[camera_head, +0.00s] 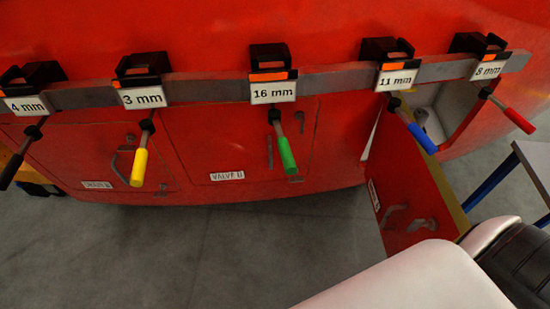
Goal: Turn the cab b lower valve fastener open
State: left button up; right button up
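The red nosecone (190,40) fills the upper view. An open hatch door (408,190) hangs outward at the right, beside a pale recess (450,105). A small grey part (421,117) shows inside the recess; I cannot tell whether it is the valve fastener. Two closed hatches are to the left: one labelled "VALVE" (227,176), the other with an unclear label (97,185). No cab b marking is readable. A white and black arm part of mine crosses the lower right. Neither gripper's fingers show.
A grey rail (210,88) across the nosecone holds tools labelled 4, 3, 16, 11 and 8 mm. The blue-handled tool (422,138) hangs in front of the recess. A table (535,160) with blue legs stands at right. The grey floor (200,250) is clear at lower left.

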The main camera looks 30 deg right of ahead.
aim_at(294, 180)
jog(key=z, duration=1.05)
